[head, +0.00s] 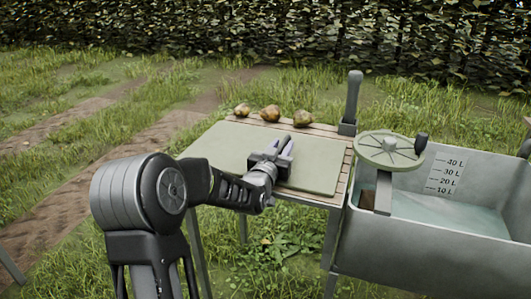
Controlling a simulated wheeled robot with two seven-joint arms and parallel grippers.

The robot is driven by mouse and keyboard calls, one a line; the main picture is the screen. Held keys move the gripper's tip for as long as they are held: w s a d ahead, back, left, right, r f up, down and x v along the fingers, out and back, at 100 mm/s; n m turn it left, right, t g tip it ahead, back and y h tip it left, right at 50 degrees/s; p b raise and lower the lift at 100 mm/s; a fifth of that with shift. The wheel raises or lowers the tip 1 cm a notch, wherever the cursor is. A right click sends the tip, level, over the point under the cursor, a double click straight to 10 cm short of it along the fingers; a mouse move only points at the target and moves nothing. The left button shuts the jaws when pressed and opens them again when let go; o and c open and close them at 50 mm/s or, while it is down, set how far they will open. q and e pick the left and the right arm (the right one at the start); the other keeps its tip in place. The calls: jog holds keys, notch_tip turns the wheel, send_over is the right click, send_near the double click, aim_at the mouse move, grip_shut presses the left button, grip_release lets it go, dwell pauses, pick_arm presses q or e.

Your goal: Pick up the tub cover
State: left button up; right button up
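A flat, pale green rectangular panel (225,148), which looks like the tub cover, lies on a slatted wooden table. My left gripper (286,143) is over the right part of this panel, its fingers pointing away from me. The two fingers show apart with a narrow gap, and nothing is visible between them. I cannot tell whether they touch the panel. The grey tub (430,255) stands open to the right of the table, with litre marks inside and pale water at the bottom. My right gripper is not in view.
A round green wheel (390,149) with a dark knob sits over the tub's left end. Grass and a hedge lie behind.

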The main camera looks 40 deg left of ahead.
pick_arm(q)
grip_shut()
dwell(1.0)
jog(key=shift+r, duration=0.15)
